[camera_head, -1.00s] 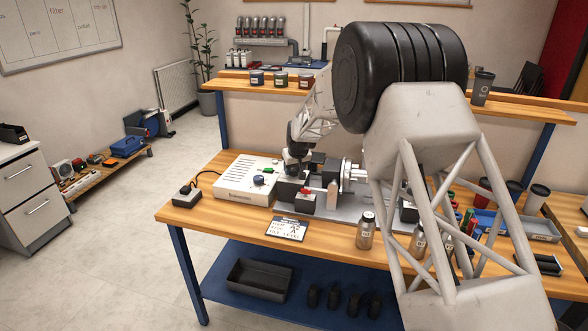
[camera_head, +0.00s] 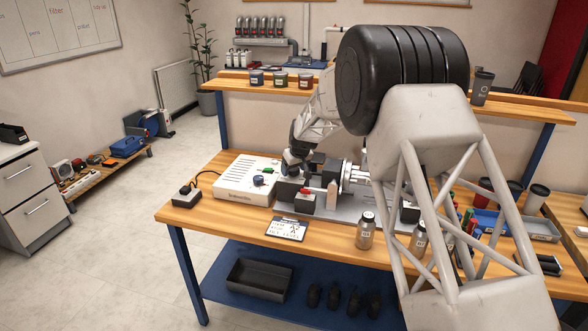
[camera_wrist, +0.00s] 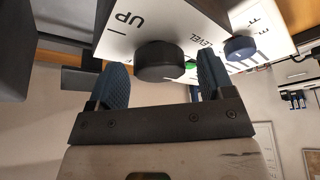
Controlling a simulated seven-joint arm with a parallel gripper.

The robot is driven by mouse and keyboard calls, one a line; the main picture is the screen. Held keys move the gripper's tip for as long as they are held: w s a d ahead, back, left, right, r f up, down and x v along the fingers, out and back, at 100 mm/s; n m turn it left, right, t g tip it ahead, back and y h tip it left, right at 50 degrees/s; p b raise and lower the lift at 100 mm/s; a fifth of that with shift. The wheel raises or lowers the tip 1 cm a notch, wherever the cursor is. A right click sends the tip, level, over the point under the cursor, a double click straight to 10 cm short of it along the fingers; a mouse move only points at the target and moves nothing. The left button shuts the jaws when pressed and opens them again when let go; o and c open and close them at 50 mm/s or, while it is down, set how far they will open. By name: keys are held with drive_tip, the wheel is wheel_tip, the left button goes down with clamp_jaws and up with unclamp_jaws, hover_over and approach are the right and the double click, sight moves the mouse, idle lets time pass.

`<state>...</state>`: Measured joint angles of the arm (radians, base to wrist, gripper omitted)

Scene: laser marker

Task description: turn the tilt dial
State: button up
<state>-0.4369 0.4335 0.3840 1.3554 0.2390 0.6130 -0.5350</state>
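The tilt dial (camera_wrist: 163,60) is a round black knob on a white panel marked UP and LEVEL, seen in the wrist view. My gripper (camera_wrist: 164,74) is open, with one blue fingertip on each side of the dial. In the head view my gripper (camera_head: 292,160) is at the back right of the white control box (camera_head: 236,190), and the dial is hidden there.
A blue knob (camera_wrist: 240,48) is on the same panel, right of my right fingertip; it also shows in the head view (camera_head: 258,181). A green button (camera_wrist: 191,65) lies between. A card (camera_head: 286,229) lies in front.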

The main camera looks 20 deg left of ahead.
drive_tip(key=shift+r, duration=0.1)
drive_tip(key=v, duration=0.7)
drive_tip(key=shift+s+r, duration=0.15)
drive_tip(key=shift+r, duration=0.1)
drive_tip(key=shift+d+r, duration=0.1)
drive_tip(key=shift+d, duration=0.05)
idle(0.4)
wheel_tip(320, 180, up, 7)
hover_over(298, 180)
idle(0.8)
